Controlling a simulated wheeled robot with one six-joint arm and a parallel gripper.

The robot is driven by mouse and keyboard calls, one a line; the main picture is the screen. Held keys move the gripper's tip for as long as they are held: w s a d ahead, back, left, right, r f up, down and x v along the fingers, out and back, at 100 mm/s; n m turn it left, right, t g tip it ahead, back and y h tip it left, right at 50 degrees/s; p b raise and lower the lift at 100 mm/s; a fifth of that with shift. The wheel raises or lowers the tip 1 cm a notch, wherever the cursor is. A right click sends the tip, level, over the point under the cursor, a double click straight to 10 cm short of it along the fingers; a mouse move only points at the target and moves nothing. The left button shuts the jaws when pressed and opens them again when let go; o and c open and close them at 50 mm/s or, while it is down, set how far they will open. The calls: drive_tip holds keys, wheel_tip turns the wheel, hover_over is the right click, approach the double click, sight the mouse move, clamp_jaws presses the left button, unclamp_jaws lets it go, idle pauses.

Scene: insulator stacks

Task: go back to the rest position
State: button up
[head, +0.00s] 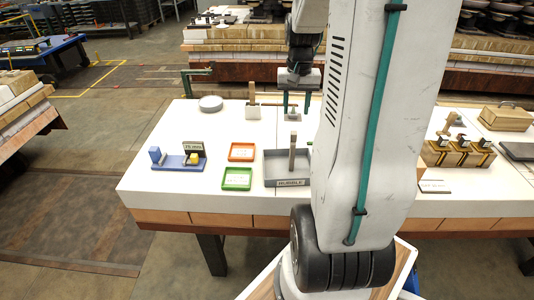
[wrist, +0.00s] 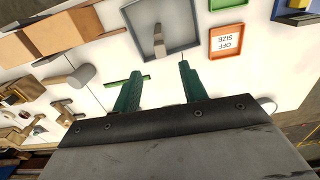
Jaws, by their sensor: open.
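My gripper (head: 295,103) is open and empty in the head view, with its two green fingers pointing down above the back part of the white table (head: 150,180). The wrist view shows the same gripper (wrist: 160,85) with its fingers spread apart and nothing between them. In the head view a small metal piece on a pale base (head: 292,116) sits just below the fingers. My arm's large white link hides part of the table's middle right.
The table's left end has clear room.

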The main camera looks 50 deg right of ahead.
drive_tip(key=shift+s+a+f, duration=0.15)
drive_tip(key=shift+s+a, duration=0.15)
drive_tip(key=s+a+r+n, duration=0.3)
drive_tip(key=s+a, duration=0.1)
drive_tip(key=a, duration=0.6)
drive_tip(key=s+a+r+n+t, duration=0.1)
drive_tip(key=s+a+r+n, duration=0.2)
drive_tip(key=a, duration=0.7)
drive_tip(key=s+a+r+n, duration=0.3)
drive_tip(key=s+a+n, duration=0.1)
drive_tip(key=a, duration=0.6)
drive_tip(key=shift+s+r, duration=0.4)
drive_tip(key=shift+s, duration=0.1)
